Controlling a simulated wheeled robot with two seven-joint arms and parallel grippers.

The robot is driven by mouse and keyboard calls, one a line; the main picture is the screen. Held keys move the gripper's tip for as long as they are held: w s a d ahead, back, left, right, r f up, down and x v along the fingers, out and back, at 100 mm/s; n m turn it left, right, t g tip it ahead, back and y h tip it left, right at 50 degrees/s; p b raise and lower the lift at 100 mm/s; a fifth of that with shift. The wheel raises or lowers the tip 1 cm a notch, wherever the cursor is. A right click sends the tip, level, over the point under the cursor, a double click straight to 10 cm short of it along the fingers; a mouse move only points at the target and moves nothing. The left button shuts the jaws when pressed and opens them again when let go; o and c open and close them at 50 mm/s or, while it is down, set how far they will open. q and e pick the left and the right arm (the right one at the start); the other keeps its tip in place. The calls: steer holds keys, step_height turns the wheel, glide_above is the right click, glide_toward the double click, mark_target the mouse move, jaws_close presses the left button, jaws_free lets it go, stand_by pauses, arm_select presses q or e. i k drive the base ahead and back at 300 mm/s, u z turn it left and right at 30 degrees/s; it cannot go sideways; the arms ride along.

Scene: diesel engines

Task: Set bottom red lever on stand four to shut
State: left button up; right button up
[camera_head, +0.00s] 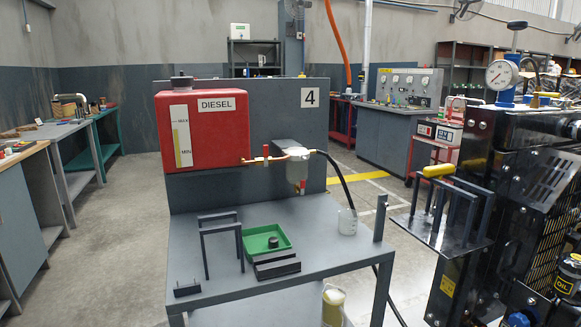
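Stand four (360,250) is a grey steel bench with a back panel marked 4 (311,98). A red DIESEL tank (225,130) is mounted on the panel. A brass pipe with a small red lever (266,153) runs from the tank to a grey filter housing (293,168). The bottom red lever (301,188) is a small red piece under that housing. It is too small to tell which way it is set. Neither of my grippers is in view.
The bench top holds a green tray (266,241), dark blocks (276,264), a black frame (222,243) and a clear beaker (347,222) with a black hose (342,180). An engine (510,190) stands close on the right. Workbenches line the left.

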mark_target(301, 190)
steer(key=u, duration=0.5)
steer(key=k, duration=1.1)
steer(key=z, duration=0.45)
steer(key=i, duration=1.65)
steer(key=u, duration=1.05)
